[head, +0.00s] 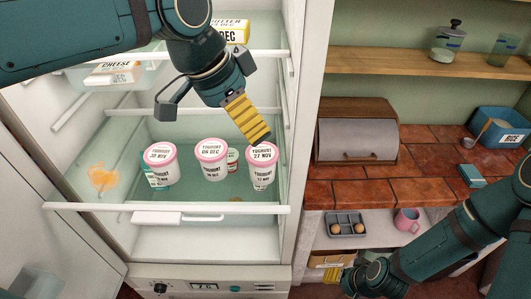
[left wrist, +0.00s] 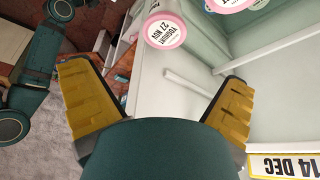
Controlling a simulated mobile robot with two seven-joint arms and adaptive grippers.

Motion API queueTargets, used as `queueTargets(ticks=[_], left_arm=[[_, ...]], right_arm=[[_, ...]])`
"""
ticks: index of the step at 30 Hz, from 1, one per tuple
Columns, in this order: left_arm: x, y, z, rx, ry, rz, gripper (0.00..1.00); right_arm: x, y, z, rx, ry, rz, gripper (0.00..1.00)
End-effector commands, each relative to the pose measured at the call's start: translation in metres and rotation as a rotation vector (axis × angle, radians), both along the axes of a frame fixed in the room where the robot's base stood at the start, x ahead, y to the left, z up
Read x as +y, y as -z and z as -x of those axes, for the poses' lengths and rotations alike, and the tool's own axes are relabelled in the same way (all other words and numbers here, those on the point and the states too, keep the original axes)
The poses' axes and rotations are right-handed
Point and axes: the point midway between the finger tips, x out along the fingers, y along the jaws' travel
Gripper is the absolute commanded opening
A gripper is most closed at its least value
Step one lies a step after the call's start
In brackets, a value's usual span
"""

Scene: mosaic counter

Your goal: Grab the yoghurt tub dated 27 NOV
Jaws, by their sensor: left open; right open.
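The yoghurt tub dated 27 NOV (head: 262,172) is white with a pink-rimmed lid. It stands upright on a glass fridge shelf, rightmost of three similar tubs. It also shows at the top of the left wrist view (left wrist: 165,27), beyond my fingers. My left gripper (head: 255,128) is above and slightly left of this tub, its yellow fingers pointing down towards the lid. In the left wrist view, its fingers (left wrist: 154,80) are spread wide with nothing between them. My right gripper (head: 336,273) is low, near the shelf under the counter; its fingers are partly hidden.
The tub dated 06 DEC (head: 211,165) and a left tub (head: 160,165) whose date is hard to read stand nearby. A small jar (head: 232,160) is behind. A shelf edge (head: 180,207) crosses in front. A yellow box (left wrist: 285,166) and cheese (head: 113,72) sit higher.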

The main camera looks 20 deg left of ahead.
Motion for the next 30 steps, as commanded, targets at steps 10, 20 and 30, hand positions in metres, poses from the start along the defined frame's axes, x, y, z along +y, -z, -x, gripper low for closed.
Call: queueTargets(ticks=[10, 20, 30], left_arm=[[-0.016, 0.059, -0.018, 0.004, 0.001, -0.001, 1.0], [-0.022, 0.083, -0.027, 0.004, 0.0, -0.001, 1.0], [-0.031, 0.119, -0.042, 0.002, -0.001, 0.0, 1.0]], right_arm=[[0.0, 0.006, -0.001, -0.001, 0.0, 0.001, 0.47], [0.0, 0.006, -0.001, -0.001, 0.0, 0.001, 0.47], [0.0, 0.007, -0.001, -0.001, 0.0, 0.001, 0.47]])
